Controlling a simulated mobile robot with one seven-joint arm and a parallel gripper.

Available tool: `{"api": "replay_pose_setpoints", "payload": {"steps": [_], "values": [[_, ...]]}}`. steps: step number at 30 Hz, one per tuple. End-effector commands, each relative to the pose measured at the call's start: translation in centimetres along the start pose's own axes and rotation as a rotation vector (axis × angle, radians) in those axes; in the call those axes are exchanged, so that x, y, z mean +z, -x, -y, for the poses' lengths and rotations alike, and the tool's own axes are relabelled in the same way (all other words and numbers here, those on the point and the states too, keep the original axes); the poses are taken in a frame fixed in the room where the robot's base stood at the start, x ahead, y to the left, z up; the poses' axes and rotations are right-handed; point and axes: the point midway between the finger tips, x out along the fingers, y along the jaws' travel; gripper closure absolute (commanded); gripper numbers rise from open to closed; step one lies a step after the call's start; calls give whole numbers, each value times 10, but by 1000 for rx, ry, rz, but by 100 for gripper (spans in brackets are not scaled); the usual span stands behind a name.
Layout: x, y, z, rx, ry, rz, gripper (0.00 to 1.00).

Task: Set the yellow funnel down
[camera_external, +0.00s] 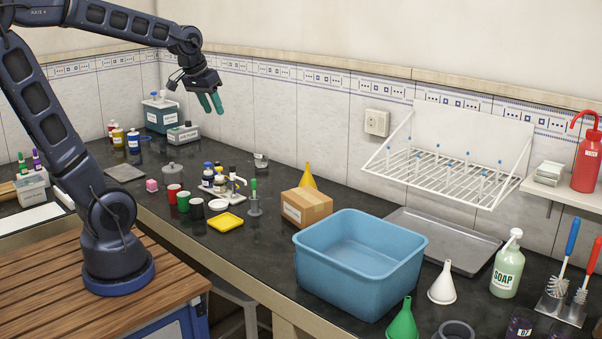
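The yellow funnel (308,176) shows just behind the cardboard box (306,207), narrow end up. The box hides its lower part, so I cannot tell what its rim rests on. My gripper (211,104) is high above the bench at the upper left, well apart from the funnel. Its two teal fingers point down with a small gap between them, and nothing shows between them.
A blue basin (361,268) stands right of the box. A white funnel (443,283) and a green funnel (403,322) stand near it. Bottles, cups and a yellow dish (226,222) lie left of the box. A drying rack (447,174) hangs on the wall.

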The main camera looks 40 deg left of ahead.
Motion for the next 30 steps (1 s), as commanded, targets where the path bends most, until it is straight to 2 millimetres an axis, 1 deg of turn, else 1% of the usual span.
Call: {"api": "replay_pose_setpoints", "payload": {"steps": [1, 6, 9, 12, 15, 18, 30], "values": [[16, 8, 1, 0, -13, -6, 62], [65, 23, 3, -4, -61, -13, 62], [89, 27, 4, -9, -83, -15, 62], [106, 30, 5, -14, -102, -17, 62], [117, 30, 5, -17, -112, -16, 62], [121, 30, 6, -18, -117, -16, 62], [121, 30, 6, -18, -117, -16, 62]]}}
